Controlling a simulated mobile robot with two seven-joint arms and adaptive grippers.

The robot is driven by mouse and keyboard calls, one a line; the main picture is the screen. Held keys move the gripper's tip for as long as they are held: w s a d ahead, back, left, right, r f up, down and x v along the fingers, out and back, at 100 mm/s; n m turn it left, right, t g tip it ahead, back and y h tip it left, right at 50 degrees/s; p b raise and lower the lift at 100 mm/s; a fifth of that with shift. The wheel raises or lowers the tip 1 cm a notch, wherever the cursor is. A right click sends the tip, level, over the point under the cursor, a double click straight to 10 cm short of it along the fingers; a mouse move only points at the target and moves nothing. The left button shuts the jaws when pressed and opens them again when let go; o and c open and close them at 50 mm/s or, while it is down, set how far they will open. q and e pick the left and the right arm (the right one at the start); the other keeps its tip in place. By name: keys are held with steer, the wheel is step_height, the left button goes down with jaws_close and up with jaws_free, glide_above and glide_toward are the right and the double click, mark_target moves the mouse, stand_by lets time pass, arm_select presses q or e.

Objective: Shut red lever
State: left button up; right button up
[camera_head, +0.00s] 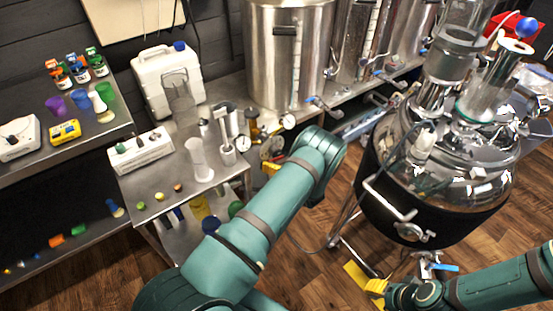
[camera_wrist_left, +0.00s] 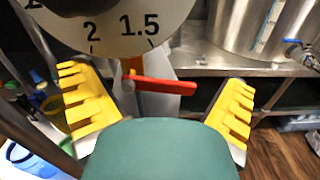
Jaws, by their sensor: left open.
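In the left wrist view the red lever (camera_wrist_left: 162,86) lies nearly level, with its left end at an orange-red stem just below a large dial gauge (camera_wrist_left: 115,22). The yellow fingers of my left gripper (camera_wrist_left: 155,85) are spread wide on both sides of the lever. The lever sits between them, and no finger touches it. In the head view my left gripper (camera_head: 268,160) is partly hidden behind my teal arm, beside the gauges. I cannot make out the lever there. My right gripper (camera_head: 366,279) shows yellow fingers at the bottom, below the kettle; its opening is unclear.
A metal bench (camera_head: 150,182) with a white beaker (camera_head: 198,160) stands left of my left arm. Steel tanks (camera_head: 283,60) stand behind. A large shiny kettle (camera_head: 450,165) stands at right, with a blue valve handle (camera_head: 445,268) below. Wooden floor (camera_head: 310,240) is open between.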

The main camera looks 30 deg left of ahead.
arm_select(q)
steer(key=shift+a, duration=0.15)
steer(key=c, duration=1.1)
steer(key=shift+r+n+b, duration=0.3)
steer(key=shift+n+b, duration=0.15)
steer(key=shift+n, duration=0.65)
steer(key=o, duration=1.1)
steer(key=v, duration=1.2)
